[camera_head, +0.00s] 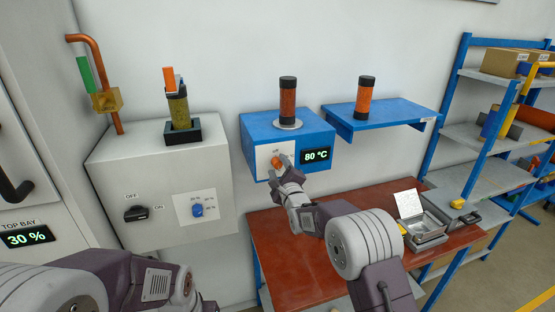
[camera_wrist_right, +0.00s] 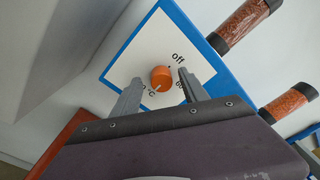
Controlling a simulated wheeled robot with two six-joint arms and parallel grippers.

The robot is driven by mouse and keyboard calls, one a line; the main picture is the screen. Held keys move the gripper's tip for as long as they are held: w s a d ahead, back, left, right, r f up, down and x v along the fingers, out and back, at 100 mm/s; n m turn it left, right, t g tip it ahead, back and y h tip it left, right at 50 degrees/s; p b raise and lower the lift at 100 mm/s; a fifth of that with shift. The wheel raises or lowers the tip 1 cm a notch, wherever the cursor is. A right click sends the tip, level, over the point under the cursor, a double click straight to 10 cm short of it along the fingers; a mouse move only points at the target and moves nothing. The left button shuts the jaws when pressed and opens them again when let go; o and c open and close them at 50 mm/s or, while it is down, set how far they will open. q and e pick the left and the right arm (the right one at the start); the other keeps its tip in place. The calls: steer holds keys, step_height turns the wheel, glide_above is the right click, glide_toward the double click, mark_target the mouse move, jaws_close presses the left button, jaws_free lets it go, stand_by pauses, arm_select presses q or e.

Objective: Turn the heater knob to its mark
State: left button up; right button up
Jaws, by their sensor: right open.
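The heater is a blue box (camera_head: 257,127) on the wall with a white dial plate and a display reading 80 °C (camera_head: 316,156). Its orange knob (camera_head: 277,162) sits on the plate. In the right wrist view the knob (camera_wrist_right: 161,77) shows between my fingers, below the word "off"; its pale pointer line points down-left. Lower scale marks are partly hidden by my fingers. My right gripper (camera_head: 283,168) is at the plate, open, with its fingers (camera_wrist_right: 157,92) on either side of the knob; I cannot tell if they touch it. My left arm shows at lower left, its gripper out of view.
A dark-capped orange cylinder (camera_head: 288,103) stands on the heater, another (camera_head: 366,98) on the blue shelf (camera_head: 388,117) to the right. A grey box (camera_head: 160,170) with a blue knob (camera_head: 198,210) is left. Below is a red-brown table (camera_head: 300,255) with an open metal case (camera_head: 424,229).

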steer(key=shift+w+d, duration=0.1)
steer(key=shift+w, duration=0.45)
steer(key=shift+a, duration=0.25)
steer(key=shift+c, duration=0.3)
